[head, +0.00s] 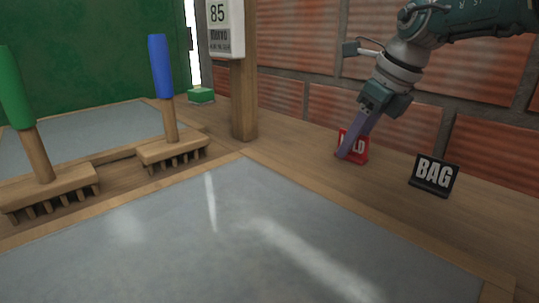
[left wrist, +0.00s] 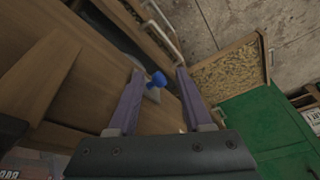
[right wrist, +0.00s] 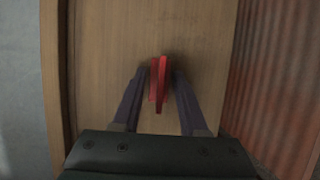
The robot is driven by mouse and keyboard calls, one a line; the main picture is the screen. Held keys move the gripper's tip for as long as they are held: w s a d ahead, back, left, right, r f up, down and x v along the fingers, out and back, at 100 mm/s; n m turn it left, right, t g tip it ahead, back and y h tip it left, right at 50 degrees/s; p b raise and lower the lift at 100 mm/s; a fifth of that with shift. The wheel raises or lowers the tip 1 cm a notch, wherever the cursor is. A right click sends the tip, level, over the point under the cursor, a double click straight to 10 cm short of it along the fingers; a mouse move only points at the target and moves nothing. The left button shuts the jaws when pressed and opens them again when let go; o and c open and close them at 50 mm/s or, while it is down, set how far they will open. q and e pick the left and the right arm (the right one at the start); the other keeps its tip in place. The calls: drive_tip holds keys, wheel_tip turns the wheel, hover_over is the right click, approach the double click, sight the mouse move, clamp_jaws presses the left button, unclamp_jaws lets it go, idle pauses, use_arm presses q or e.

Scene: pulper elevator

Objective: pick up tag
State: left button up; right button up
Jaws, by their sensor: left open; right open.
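A red tag with white letters (head: 359,149) stands on the wooden ledge by the brick wall; its text is partly hidden by my right gripper. A black tag reading BAG (head: 433,174) stands to its right. My right gripper (head: 346,152) reaches down at the red tag from above. In the right wrist view the red tag (right wrist: 158,82) sits between the two open fingers (right wrist: 157,72), seen edge-on, with a finger on each side; I cannot tell whether either touches it. My left gripper (left wrist: 157,70) is open and does not show in the head view.
Rakes with a green handle (head: 14,88) and a blue handle (head: 161,66) stand at the left. A wooden post (head: 243,100) carries a display reading 85 (head: 219,14). A green block (head: 201,95) lies behind it. The grey tabletop (head: 230,240) is clear.

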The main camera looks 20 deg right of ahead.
drive_tip(key=shift+r, duration=0.1)
clamp_jaws()
idle(0.5)
